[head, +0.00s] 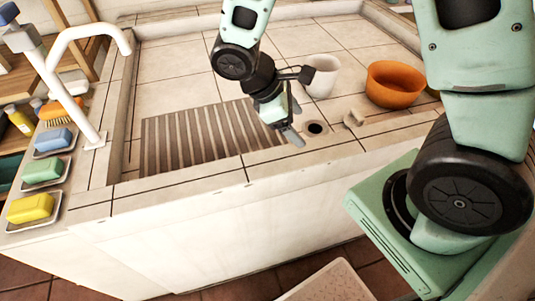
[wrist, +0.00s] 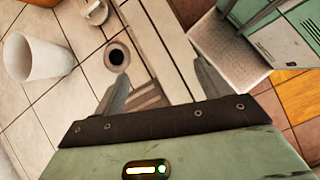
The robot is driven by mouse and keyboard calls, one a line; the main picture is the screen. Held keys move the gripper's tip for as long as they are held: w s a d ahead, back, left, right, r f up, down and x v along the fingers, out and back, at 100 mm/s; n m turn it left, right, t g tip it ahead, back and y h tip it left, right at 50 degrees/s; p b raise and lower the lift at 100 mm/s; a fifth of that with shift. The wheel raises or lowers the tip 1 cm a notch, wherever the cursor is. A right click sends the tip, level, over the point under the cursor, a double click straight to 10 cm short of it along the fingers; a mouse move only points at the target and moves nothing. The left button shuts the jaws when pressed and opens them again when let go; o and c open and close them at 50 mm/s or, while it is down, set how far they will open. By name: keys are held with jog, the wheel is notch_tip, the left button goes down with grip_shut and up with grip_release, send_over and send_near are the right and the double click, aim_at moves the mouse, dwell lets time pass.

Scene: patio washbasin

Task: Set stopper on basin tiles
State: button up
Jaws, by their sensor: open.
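The stopper (head: 354,118) is a small beige piece resting on the basin tiles (head: 187,67), just right of the dark round drain hole (head: 315,128). In the wrist view the stopper (wrist: 95,12) shows at the top edge, partly cut off, above the drain hole (wrist: 117,56). My gripper (head: 291,133) is open and empty, left of the drain and close to the basin's front rim. In the wrist view its two fingers stand apart (wrist: 158,82), with nothing between them but the surface beyond. The stopper is apart from the fingers.
A white cup (head: 323,76) and an orange bowl (head: 395,84) stand behind the drain. A slatted drainboard (head: 190,138) lies to the left. A white faucet (head: 75,85) and soap dishes with blue, green and yellow bars (head: 30,208) line the left side. Bare tiles lie behind the drainboard.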

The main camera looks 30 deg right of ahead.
jog(key=s+a+r+m+t+y, duration=0.1)
jog(key=s+a+r+m+y, duration=0.1)
jog(key=s+a, duration=0.4)
jog(key=s+a+r+m+t+y, duration=0.1)
jog(key=s+a+r+y, duration=0.3)
jog(key=s+a+r, duration=0.2)
jog(key=a+r, duration=0.1)
jog(key=a, duration=0.1)
jog(key=shift+s+a+m+y, duration=0.15)
jog(key=shift+a+m+y, duration=0.25)
